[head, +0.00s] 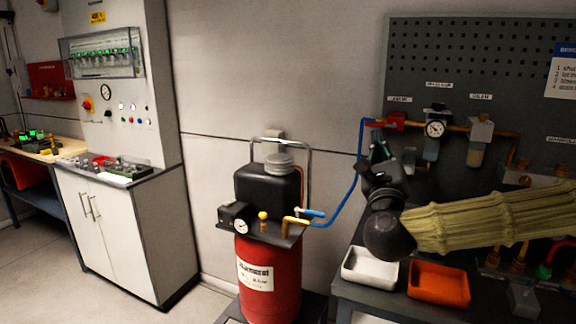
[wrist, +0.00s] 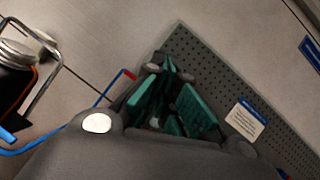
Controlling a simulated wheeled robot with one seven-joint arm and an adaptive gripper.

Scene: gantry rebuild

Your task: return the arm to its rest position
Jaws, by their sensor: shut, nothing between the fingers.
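My gripper (head: 378,150) is at the end of my arm in the head view, raised above the bench and pointing up in front of the pegboard's left edge. In the wrist view its green fingers (wrist: 170,68) are closed together at the tips, with nothing between them. My arm, in a pale yellow-green sleeve, reaches in from the right edge of the head view. The dark wrist hides part of the blue hose and the wall behind.
A white tray (head: 370,268) and an orange tray (head: 439,284) sit below my wrist. A red tank (head: 268,275) stands left, joined by a blue hose (head: 350,196). Gauge and regulators (head: 435,129) hang on the pegboard (head: 480,60) behind. A white cabinet (head: 115,235) stands farther left.

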